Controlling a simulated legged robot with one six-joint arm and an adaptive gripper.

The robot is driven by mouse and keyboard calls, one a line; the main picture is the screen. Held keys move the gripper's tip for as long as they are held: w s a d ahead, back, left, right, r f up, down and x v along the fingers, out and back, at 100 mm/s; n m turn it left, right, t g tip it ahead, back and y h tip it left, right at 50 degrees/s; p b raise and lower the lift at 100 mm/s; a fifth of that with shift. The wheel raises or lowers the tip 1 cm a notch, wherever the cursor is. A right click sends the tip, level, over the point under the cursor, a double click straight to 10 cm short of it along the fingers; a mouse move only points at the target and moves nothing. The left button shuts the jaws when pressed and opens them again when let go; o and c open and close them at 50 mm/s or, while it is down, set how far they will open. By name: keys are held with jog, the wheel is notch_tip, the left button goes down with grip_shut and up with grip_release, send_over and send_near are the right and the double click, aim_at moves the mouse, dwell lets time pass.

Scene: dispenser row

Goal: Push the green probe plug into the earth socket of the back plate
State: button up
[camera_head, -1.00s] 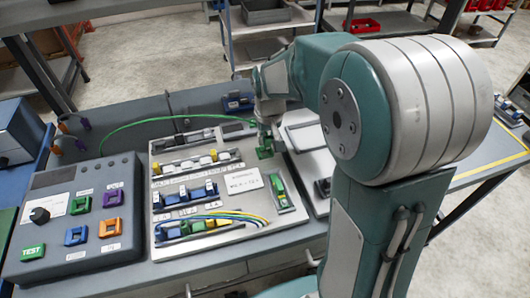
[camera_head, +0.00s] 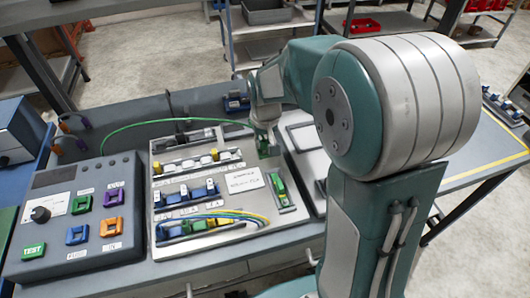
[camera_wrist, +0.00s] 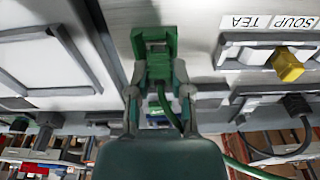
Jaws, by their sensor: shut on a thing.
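My gripper (camera_head: 263,139) is at the upper right of the light grey back plate (camera_head: 235,209), pointing down. In the wrist view my gripper (camera_wrist: 159,76) is shut on the green probe plug (camera_wrist: 158,66), with a finger on each side. A green cable (camera_head: 150,120) runs from the left towards my gripper. A square green housing (camera_wrist: 153,40), seemingly the earth socket, lies at the fingertips; it also shows below my gripper in the head view (camera_head: 263,151). The plug and the housing look in line and overlap. I cannot tell how deep the plug sits.
Rows of terminals and wires fill the back plate. A grey test box (camera_head: 75,215) with coloured sockets stands left. Hooks with orange and purple probes (camera_head: 75,130) are behind it. A framed panel (camera_wrist: 45,62) adjoins the plate.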

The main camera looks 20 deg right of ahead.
jog(key=shift+f, duration=0.6)
grip_shut()
jog(key=o, duration=0.9)
grip_release()
jog(key=shift+a, duration=0.15)
jog(key=shift+o, duration=1.1)
jog(key=shift+r, duration=0.1)
jog(key=shift+r, duration=3.5)
